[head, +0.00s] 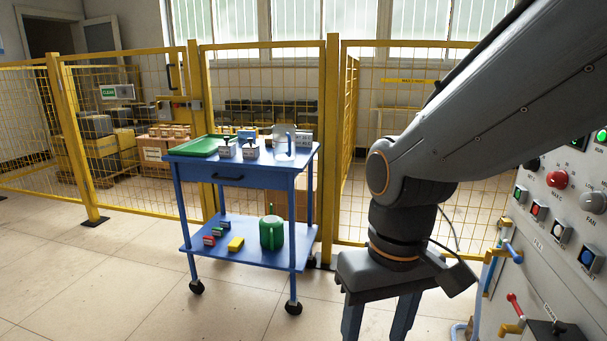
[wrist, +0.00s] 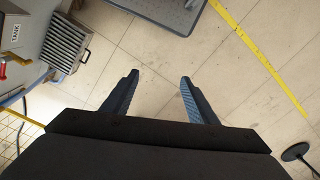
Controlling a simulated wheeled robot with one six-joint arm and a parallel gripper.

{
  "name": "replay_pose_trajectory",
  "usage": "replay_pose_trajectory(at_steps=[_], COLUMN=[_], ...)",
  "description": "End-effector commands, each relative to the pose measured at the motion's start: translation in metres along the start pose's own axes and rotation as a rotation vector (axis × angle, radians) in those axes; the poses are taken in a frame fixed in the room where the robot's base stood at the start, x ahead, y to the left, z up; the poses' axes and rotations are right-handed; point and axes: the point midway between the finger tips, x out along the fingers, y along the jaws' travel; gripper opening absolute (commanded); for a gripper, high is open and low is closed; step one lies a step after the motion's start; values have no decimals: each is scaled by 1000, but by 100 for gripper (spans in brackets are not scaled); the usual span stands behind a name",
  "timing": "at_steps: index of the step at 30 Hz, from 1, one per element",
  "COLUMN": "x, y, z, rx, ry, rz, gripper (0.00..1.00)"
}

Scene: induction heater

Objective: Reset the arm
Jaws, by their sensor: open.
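My gripper (wrist: 158,82) is open and empty, with its two dark fingers spread apart over the bare tiled floor in the wrist view. In the head view my gripper (head: 380,322) hangs downward at the lower right, and its fingertips run out of the bottom of the picture. My grey arm comes in from the upper right and bends down at the wrist. The gripper touches nothing that I can see.
The control panel (head: 556,237) with buttons and handles stands close at the right. A blue cart (head: 245,172) with a green tray (head: 199,146) stands left of centre. Yellow mesh fencing (head: 400,150) runs behind. Open floor (head: 110,275) lies at the left.

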Motion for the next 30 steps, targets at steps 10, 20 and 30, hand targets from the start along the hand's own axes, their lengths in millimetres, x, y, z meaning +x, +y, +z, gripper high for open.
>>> replay_pose_trajectory(at_steps=[10,20,30], x=[-42,-88,-109], y=[24,59,81], z=[4,15,24], rx=[92,204,268], ry=[-2,-4,-4], rz=[15,35,45], gripper=[53,53,53])
